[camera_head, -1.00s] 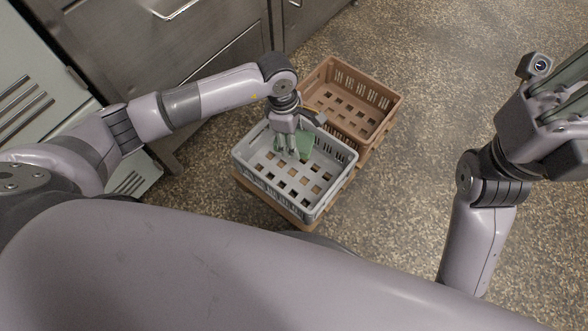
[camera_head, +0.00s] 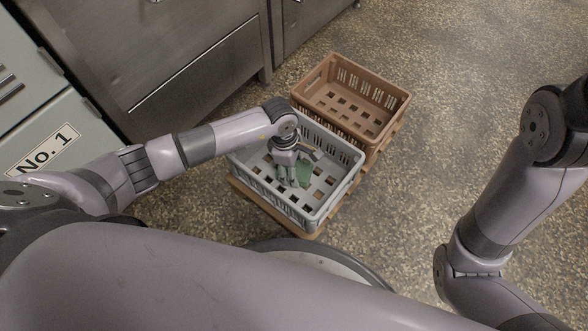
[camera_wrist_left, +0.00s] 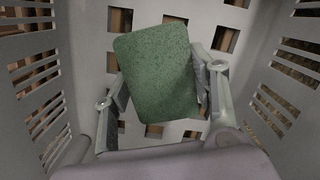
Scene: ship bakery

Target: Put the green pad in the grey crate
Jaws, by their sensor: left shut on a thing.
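The green pad (camera_head: 305,172) is inside the grey crate (camera_head: 336,203), held low by my left gripper (camera_head: 291,181). In the left wrist view the pad (camera_wrist_left: 157,72) is a speckled green slab, slightly tilted, between the two fingers of my left gripper (camera_wrist_left: 160,100). The slatted crate floor (camera_wrist_left: 240,25) shows behind it and the walls on both sides. I cannot tell whether the pad touches the floor. My right gripper is out of the head view; only my right arm shows.
A brown crate (camera_head: 384,133), looking empty, stands behind and right of the grey one. The speckled floor (camera_head: 460,90) is open to the right.

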